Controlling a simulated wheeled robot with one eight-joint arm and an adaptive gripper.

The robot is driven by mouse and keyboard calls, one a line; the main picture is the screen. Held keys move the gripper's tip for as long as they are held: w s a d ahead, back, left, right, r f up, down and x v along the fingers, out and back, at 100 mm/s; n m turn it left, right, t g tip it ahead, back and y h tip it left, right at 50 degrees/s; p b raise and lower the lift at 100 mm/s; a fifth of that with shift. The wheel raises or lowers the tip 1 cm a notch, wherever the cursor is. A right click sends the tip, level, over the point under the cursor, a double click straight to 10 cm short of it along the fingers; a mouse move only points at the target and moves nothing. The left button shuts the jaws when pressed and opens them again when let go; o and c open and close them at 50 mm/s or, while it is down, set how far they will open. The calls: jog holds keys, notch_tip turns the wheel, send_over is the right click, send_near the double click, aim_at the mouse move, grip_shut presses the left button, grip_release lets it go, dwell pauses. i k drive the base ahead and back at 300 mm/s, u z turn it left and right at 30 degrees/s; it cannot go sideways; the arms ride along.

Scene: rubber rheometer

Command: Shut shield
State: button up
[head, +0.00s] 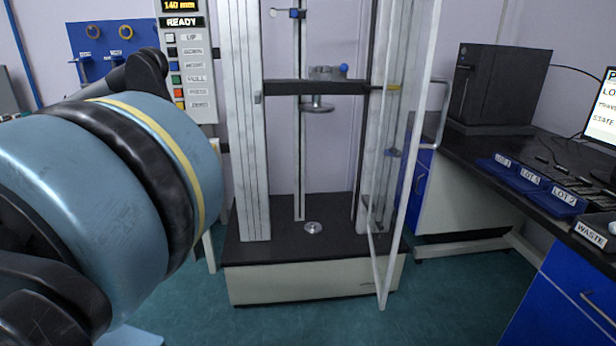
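The shield (405,205) is a clear panel in a pale frame at the right of the testing machine (315,270). It stands swung open toward me, seen nearly edge-on. Its metal bar handle (441,112) juts out on the right side. A black jointed part of what looks like my gripper (148,70) shows at the upper left, behind my large blue arm link. It is well left of the shield and apart from it. Its fingertips cannot be made out.
A control panel (187,65) reading READY hangs left of the machine. The green floor (440,300) before the machine is clear.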

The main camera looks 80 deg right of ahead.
aim_at(426, 79)
jog(key=u, duration=0.45)
jog(key=i, duration=0.35)
jog(key=z, duration=3.85)
jog(key=i, duration=1)
jog(key=u, duration=0.1)
